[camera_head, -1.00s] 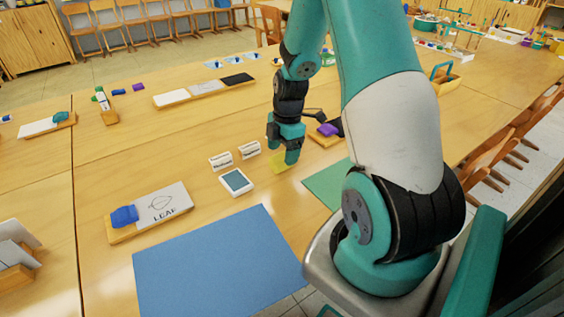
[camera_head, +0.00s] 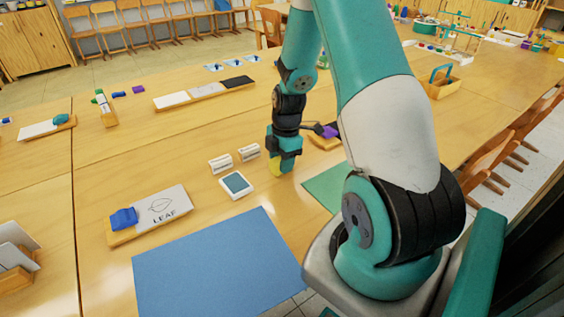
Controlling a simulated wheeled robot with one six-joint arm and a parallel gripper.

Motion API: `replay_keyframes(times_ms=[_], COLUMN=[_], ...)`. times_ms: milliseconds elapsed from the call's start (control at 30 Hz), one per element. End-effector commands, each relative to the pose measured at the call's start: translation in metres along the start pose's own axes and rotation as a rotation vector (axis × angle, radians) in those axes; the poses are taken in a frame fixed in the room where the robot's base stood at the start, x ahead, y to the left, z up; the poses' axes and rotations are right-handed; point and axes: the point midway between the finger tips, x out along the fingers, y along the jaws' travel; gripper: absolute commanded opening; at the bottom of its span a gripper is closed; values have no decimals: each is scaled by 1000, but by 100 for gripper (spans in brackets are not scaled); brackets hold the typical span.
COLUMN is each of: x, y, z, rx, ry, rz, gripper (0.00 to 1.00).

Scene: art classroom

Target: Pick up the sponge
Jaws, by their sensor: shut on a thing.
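The yellow sponge (camera_head: 275,168) shows at the left side of my gripper (camera_head: 283,168), low over the wooden table. My gripper points down and is shut on the sponge. Most of the sponge is hidden by the teal fingers. I cannot tell whether the sponge still touches the table.
A small tablet-like device (camera_head: 236,184) and two white label blocks (camera_head: 220,164) (camera_head: 249,153) stand just left. A blue mat (camera_head: 215,265) lies in front, and a green mat (camera_head: 325,188) lies to the right. A purple item (camera_head: 329,131) sits behind my gripper.

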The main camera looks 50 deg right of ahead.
Motion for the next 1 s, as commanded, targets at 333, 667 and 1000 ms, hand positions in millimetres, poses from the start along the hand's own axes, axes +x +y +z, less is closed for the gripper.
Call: replay_keyframes(times_ms=[333, 667, 1000], x=[-46, -145, -195], y=[2, 1, 0], z=[-5, -17, -23], rx=[0, 0, 1], ry=[-2, -2, -1], rz=[8, 7, 2], gripper=[16, 16, 16])
